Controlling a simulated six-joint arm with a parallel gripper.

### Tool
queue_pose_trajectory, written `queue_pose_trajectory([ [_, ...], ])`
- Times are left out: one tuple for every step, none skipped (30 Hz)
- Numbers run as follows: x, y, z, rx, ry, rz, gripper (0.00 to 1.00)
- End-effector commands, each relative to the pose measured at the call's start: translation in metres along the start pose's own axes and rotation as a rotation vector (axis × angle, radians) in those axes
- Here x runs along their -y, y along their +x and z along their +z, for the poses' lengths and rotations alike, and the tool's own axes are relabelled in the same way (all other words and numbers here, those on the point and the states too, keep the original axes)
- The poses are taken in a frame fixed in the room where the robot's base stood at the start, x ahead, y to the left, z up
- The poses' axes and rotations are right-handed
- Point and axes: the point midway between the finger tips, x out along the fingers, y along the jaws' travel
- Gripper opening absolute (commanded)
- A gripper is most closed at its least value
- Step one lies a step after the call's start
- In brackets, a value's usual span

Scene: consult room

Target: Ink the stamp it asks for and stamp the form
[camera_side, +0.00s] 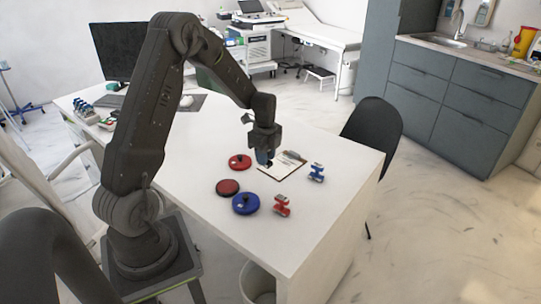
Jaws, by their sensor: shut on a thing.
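My gripper (265,160) points down over the left part of the clipboard with the form (289,168). It is shut on a small, mostly hidden thing, apparently a stamp; its colour and whether it touches the paper cannot be told. A dark red round ink pad (228,188) lies uncovered to the lower left. A red round lid (236,165) with a black knob lies behind it. A blue round pad (246,207) in front has a knobbed lid on. A red stamp or stamp holder (282,207) stands to its right, and a blue one (317,173) right of the clipboard.
The white desk (335,215) is clear at its right front. A monitor (120,50), and a rack of small coloured things (84,108), are at the far left. A dark chair (372,130) stands beyond the right edge, and a bin (258,283) below the front edge.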

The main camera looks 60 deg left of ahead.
Motion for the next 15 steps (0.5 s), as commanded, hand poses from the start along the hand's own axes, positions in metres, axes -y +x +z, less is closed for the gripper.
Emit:
queue_pose_trajectory([
  [-0.008, 0.002, 0.014, 0.000, -0.008, 0.001, 0.12],
  [-0.013, 0.004, 0.022, 0.000, -0.011, 0.002, 0.12],
  [-0.020, 0.006, 0.034, 0.000, -0.012, 0.001, 0.12],
  [-0.026, 0.008, 0.042, -0.001, -0.011, 0.002, 0.12],
  [-0.033, 0.010, 0.050, -0.001, -0.011, 0.002, 0.12],
  [-0.041, 0.012, 0.059, -0.001, -0.010, 0.002, 0.12],
  [-0.047, 0.013, 0.066, -0.001, -0.011, 0.001, 0.12],
  [-0.053, 0.015, 0.072, 0.000, -0.010, 0.001, 0.12],
  [-0.060, 0.016, 0.079, -0.001, -0.009, 0.002, 0.12],
  [-0.065, 0.018, 0.084, -0.001, -0.008, 0.001, 0.12],
  [-0.069, 0.018, 0.088, 0.000, -0.007, 0.000, 0.12],
  [-0.073, 0.019, 0.091, -0.001, -0.005, 0.001, 0.12],
  [-0.076, 0.020, 0.094, 0.000, -0.004, 0.001, 0.12],
  [-0.078, 0.021, 0.096, 0.000, -0.004, 0.000, 0.12],
  [-0.080, 0.022, 0.097, 0.000, -0.002, 0.000, 0.12],
])
